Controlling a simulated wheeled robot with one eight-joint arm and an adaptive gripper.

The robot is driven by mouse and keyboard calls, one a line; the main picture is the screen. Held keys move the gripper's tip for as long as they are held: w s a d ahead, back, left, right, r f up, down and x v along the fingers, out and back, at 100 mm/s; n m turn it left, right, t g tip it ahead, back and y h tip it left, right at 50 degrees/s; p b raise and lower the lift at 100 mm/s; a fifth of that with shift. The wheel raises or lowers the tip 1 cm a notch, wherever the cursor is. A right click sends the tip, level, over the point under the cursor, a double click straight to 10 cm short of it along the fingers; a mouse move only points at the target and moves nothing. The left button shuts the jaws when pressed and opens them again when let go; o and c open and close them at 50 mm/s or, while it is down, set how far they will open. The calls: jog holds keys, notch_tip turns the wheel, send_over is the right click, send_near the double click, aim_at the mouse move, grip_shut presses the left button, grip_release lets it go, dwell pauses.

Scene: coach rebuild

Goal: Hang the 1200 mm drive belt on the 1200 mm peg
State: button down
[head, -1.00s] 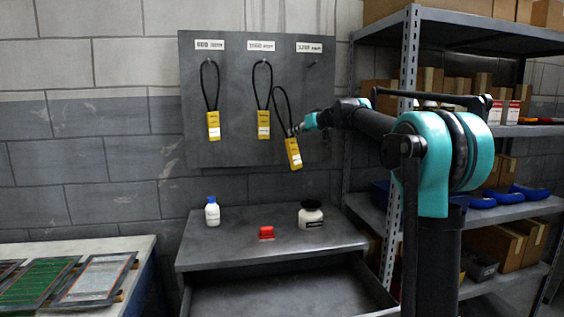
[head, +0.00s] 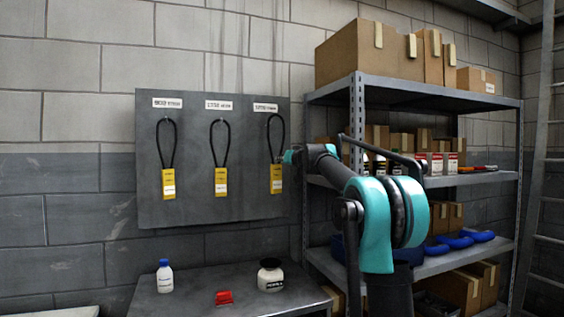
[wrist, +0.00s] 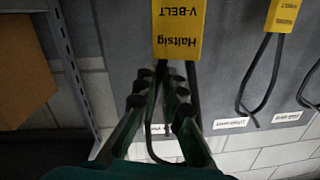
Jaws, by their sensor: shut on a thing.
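The held drive belt (head: 276,180) is a black loop with a yellow sleeve, upright at the right of the grey pegboard (head: 235,160). Its loop top is just under the right-hand label (head: 265,106), which appears to read 1200 mm. The peg there is too small to make out, so I cannot tell whether the loop is around it. My gripper (head: 286,158) is shut on the belt just above the sleeve. In the wrist view, my gripper (wrist: 163,92) is at the belt's yellow "V-BELT" sleeve (wrist: 178,35), seen upside down.
Two similar belts hang on the left peg (head: 168,183) and middle peg (head: 221,181). A bench below holds a white bottle (head: 165,276), a red object (head: 223,297) and a dark-topped jar (head: 270,275). A metal shelf (head: 415,90) with boxes stands close on the right.

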jog(key=d+f+x, duration=0.1)
jog(key=x, duration=0.9)
jog(key=shift+w, duration=0.3)
dwell(0.9)
jog(key=shift+a+f, duration=0.1)
jog(key=shift+a, duration=0.05)
dwell(0.3)
